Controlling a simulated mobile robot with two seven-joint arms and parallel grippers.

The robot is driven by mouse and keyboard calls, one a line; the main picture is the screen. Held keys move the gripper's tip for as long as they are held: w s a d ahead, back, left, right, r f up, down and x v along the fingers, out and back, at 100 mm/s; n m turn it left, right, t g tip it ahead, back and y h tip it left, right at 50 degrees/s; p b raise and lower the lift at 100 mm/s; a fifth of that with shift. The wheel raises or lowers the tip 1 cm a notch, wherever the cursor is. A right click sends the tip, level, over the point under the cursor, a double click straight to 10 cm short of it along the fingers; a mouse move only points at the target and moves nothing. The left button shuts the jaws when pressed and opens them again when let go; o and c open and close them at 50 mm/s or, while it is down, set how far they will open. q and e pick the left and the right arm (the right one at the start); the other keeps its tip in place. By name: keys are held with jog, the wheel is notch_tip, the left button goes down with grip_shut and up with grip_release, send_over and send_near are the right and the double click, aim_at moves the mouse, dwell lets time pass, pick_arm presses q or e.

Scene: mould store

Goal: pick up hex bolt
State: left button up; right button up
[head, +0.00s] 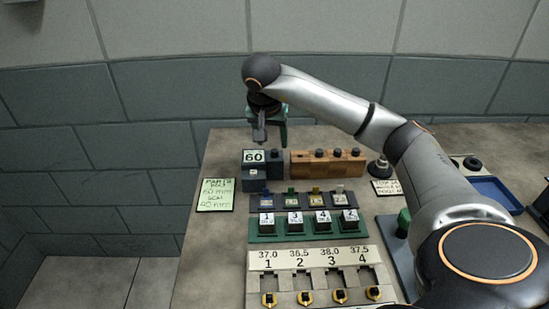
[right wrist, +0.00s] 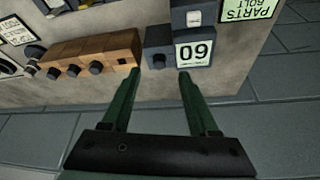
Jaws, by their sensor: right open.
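A dark bolt head, which looks like the hex bolt (head: 274,154), stands in the grey block marked 60 (head: 254,172). In the right wrist view the bolt head (right wrist: 158,61) shows just beyond the gap between my fingertips. My right gripper (head: 268,140) is open and empty, pointing down above the block; its green fingers also show in the right wrist view (right wrist: 159,74). The bolt's shank is hidden in the block. My left gripper is not in view.
A wooden block (head: 300,170) with several dark heads stands right beside the 60 block. A parts sign (head: 216,195) lies to the left. Several labelled dark blocks stand in a green tray (head: 262,239) nearer me. A blue tray (head: 497,195) lies right.

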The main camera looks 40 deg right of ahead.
aim_at(275, 151)
jog(key=x, duration=0.4)
jog(key=shift+d+f, duration=0.15)
jog(key=shift+f, duration=0.1)
jog(key=shift+c, duration=0.2)
grip_shut()
